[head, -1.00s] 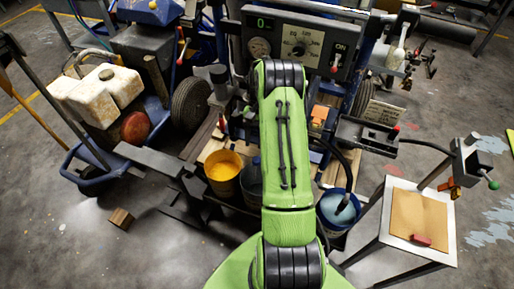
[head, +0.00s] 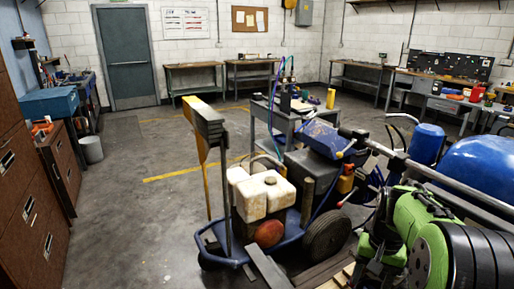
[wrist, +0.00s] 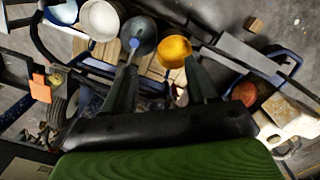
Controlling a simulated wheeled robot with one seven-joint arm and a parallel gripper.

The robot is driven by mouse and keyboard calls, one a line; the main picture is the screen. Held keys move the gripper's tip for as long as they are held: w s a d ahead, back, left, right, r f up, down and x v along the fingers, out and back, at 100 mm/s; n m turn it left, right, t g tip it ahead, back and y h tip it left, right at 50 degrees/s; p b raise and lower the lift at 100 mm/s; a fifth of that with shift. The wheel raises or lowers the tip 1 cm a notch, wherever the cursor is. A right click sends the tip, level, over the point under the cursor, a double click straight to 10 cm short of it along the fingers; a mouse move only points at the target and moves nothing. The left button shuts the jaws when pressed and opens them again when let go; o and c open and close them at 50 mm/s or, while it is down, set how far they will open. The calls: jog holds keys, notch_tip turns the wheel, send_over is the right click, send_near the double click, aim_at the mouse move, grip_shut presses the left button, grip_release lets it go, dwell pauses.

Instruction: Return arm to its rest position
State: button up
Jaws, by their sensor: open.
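My green arm (head: 415,220) shows at the lower right of the head view, over the line striper. In the wrist view my gripper (wrist: 160,72) is open, its two dark fingers apart with nothing between them. Beyond the fingers stand a bucket of yellow paint (wrist: 174,50), a dark grey bucket (wrist: 140,48) and a white-filled bucket (wrist: 100,20). The fingertips overlap the bucket rims in the picture; I cannot tell the height between them.
The striper's cart carries a stained white jug (head: 262,195) and a rusty red ball-like object (head: 268,234). Brown drawers (head: 45,180) stand at the left. Workbenches (head: 195,82) line the back wall. The floor at centre left is clear.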

jog(key=s+a+r+n+t+h+p, duration=0.1)
jog(key=s+a+r+n+t+p, duration=0.2)
jog(key=s+a+r, duration=0.8)
jog(key=s+a+r+n+t+p, duration=0.2)
jog(key=s+a+r+n+t, duration=0.1)
jog(key=s, duration=0.4)
jog(key=shift+a+r, duration=0.2)
jog(key=shift+a, duration=0.05)
jog(key=shift+s, duration=0.1)
